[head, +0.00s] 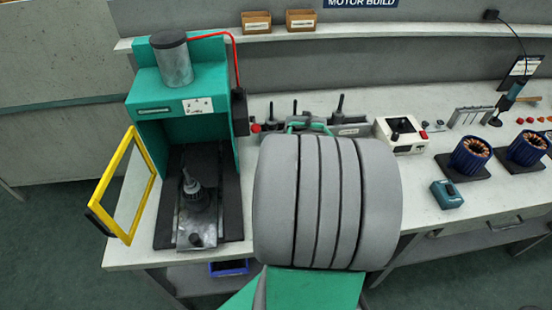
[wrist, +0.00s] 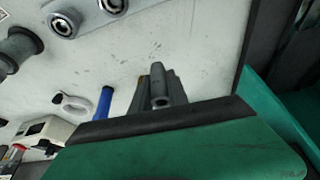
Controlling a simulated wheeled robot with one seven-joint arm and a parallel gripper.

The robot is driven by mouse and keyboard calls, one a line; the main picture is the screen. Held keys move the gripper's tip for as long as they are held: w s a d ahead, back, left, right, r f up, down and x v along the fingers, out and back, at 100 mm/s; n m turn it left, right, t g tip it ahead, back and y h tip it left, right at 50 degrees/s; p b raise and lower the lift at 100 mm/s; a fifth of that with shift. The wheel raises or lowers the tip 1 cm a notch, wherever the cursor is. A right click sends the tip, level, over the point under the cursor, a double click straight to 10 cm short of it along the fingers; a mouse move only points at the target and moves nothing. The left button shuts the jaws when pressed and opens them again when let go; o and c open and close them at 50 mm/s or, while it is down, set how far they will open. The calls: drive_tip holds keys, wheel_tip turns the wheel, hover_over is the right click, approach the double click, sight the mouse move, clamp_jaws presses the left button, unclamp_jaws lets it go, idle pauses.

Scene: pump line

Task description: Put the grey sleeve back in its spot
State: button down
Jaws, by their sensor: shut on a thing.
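In the wrist view my gripper (wrist: 150,82) shows as dark fingers beyond a black edge and a green body. It is shut on a small grey cylinder, which I take to be the grey sleeve (wrist: 162,97). The sleeve stands out from the fingers over the pale bench top, and its lower part is hidden by the black edge. I cannot tell whether it touches the bench. In the head view my thick grey arm covers the gripper and the sleeve. The sleeve's spot cannot be made out for certain.
A green press (head: 207,105) with an open yellow guard (head: 123,185) stands on the left. A grey fixture with upright pins (head: 340,105) lies behind my arm. A blue cylinder (wrist: 104,102) lies near the fingers.

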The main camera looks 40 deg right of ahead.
drive_tip(key=shift+s+d+f+n, duration=0.2)
drive_tip(key=shift+d+f+n, duration=0.2)
drive_tip(key=shift+d+f, duration=0.35)
drive_tip(key=w+n, duration=0.1)
drive_tip(key=w+f+n+y, duration=0.1)
drive_tip(key=shift+a+n+t, duration=0.15)
drive_tip(key=shift+n+t, duration=0.15)
drive_tip(key=shift+n, duration=0.1)
drive_tip(key=w+r+n+y, duration=0.1)
drive_tip(key=n, duration=0.2)
drive_tip(key=w+r+n+y, duration=0.1)
drive_tip(key=w+n, duration=0.1)
drive_tip(key=n, duration=0.1)
drive_tip(key=w+a+r+n+y, duration=0.1)
drive_tip(key=w+n, duration=0.1)
drive_tip(key=shift+n+y, duration=0.3)
drive_tip(key=shift+n, duration=0.1)
drive_tip(key=n, duration=0.3)
drive_tip(key=shift+w+a+g+y, duration=0.15)
drive_tip(key=shift+a+g+y, duration=0.05)
drive_tip(key=shift+g+y, duration=0.2)
drive_tip(key=shift+f+b, duration=1.4)
drive_tip(key=shift+f, duration=0.8)
drive_tip(key=shift+d, duration=0.1)
